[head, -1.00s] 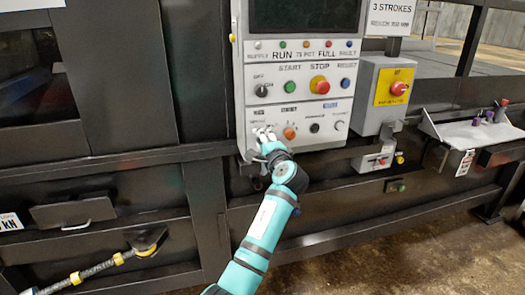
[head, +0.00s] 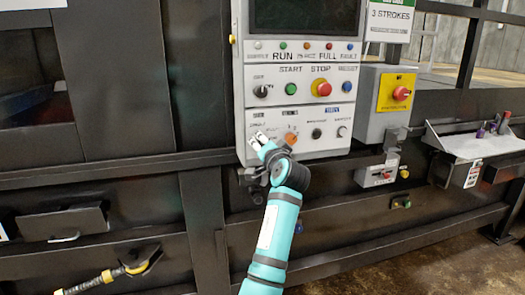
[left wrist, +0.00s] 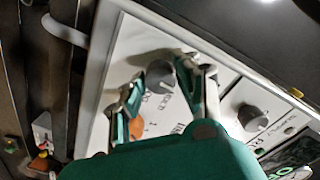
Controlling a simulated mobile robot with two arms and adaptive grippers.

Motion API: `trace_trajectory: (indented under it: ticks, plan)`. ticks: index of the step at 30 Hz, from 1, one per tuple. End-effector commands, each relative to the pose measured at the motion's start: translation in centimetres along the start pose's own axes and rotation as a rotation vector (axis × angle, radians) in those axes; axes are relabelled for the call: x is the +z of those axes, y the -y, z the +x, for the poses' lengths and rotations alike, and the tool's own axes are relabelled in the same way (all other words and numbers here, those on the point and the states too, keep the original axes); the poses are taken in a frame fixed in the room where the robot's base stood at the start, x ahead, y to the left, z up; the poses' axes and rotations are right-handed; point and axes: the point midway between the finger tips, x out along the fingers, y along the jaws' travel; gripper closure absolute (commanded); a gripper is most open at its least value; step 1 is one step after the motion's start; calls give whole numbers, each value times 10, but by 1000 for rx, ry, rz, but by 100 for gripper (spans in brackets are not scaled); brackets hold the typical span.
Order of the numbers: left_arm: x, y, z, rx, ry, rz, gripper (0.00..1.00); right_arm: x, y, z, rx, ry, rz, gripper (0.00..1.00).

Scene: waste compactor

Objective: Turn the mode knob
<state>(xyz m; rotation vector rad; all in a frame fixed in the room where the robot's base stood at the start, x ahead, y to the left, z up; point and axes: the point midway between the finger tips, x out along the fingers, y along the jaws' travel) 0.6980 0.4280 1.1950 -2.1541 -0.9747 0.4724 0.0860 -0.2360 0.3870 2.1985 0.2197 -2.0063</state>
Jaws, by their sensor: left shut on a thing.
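The grey mode knob (left wrist: 160,76) sits at the lower left of the control panel (head: 300,112), and its label is too blurred to read surely. In the left wrist view it is between the two fingers of my left gripper (left wrist: 168,80), which is shut on it. In the head view my left gripper (head: 262,139) is at the panel's lower left corner and hides the knob. My right gripper is not in view.
An orange control (head: 291,138) is close to the right of my gripper. A red emergency button (head: 401,93) is on a box to the right. A black rail (head: 110,163) runs below.

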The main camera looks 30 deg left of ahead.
Motion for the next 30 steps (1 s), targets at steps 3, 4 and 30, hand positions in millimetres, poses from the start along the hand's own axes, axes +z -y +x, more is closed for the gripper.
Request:
trace_trajectory:
  ticks: [3,4,30]
  plan:
    - [2,-3,0,6,3,-31,100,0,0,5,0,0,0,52]
    - [2,-3,0,6,3,-37,100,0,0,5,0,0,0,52]
    - [1,-1,0,4,1,-54,45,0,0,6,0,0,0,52]
